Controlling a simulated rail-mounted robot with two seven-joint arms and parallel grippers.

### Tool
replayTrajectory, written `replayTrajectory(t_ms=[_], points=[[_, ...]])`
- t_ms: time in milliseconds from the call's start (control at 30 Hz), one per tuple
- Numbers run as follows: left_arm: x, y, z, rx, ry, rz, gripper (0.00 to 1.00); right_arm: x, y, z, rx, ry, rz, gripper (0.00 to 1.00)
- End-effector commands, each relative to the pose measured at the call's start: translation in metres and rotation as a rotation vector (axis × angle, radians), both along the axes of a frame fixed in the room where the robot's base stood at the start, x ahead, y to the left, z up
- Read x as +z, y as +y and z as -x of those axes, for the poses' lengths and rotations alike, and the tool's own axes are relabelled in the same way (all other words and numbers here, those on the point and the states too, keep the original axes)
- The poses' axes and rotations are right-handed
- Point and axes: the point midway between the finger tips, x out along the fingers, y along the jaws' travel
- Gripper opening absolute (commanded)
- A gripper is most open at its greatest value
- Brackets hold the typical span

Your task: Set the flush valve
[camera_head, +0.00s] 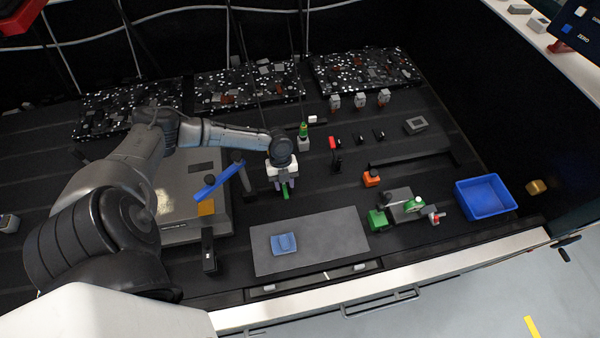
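No part is labelled as the flush valve. A small fixture (408,207) with a grey block, a green block (377,219), a round green-and-white part and a red-tipped knob (437,218) stands at the right of the bench; I cannot tell if it is the valve. My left gripper (283,187) points down near the middle of the bench, well left of that fixture. A small green piece (285,191) shows at its fingertips; whether the fingers hold it is too small to tell. My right gripper is not in view.
A blue bin (485,197) stands right of the fixture. A grey mat (342,235) with a blue folded cloth (283,243) lies in front. An orange block (371,178) and a green-topped bottle (303,139) stand nearby. A grey device (180,194) with a blue bar (219,181) is left.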

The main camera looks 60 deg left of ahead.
Motion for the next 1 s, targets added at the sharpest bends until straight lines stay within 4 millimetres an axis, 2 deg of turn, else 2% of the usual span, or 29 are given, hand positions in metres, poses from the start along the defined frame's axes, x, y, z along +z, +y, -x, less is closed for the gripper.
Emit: replayTrajectory(t_ms=[33,267,333,1000], points=[[-0.01,-0.002,0.001,0.0,0.0,0.001,0.37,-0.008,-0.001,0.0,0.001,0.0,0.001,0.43],[-0.035,-0.01,0.003,-0.001,0.001,0.001,0.37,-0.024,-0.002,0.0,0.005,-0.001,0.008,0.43],[-0.029,-0.009,0.003,0.0,0.001,-0.001,0.37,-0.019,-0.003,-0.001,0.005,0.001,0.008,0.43],[-0.036,-0.011,0.004,0.0,0.001,0.0,0.37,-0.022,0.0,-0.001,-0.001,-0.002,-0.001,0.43]])
